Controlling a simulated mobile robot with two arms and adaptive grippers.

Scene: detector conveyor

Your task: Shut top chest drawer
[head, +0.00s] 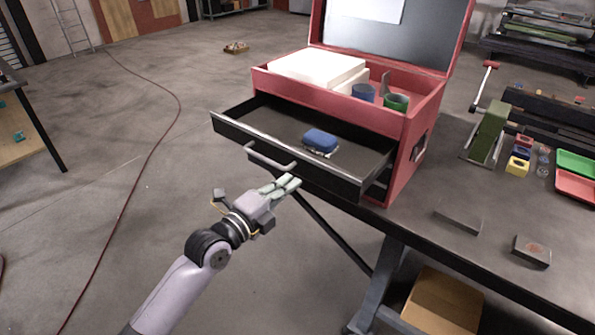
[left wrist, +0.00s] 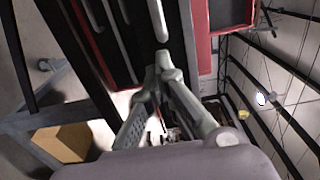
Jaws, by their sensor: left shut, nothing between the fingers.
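The red tool chest (head: 412,150) stands on the workbench with its lid up. Its top drawer (head: 330,168) is pulled out, with a dark front and a metal bar handle (head: 268,160). A blue item (head: 320,140) lies inside the drawer. My left gripper (head: 295,182) is shut and empty, just in front of and below the drawer front, near the right end of the handle. In the left wrist view my closed fingertips (left wrist: 163,58) point at the dark drawer front; I cannot tell whether they touch it. My right gripper is not in view.
The workbench top (head: 490,255) to the right holds a grey block (head: 531,251), a green stand (head: 487,132) and green and red trays (head: 575,185). A cardboard box (head: 443,302) sits below the bench. The floor left of the drawer is mostly clear, crossed by a red cable.

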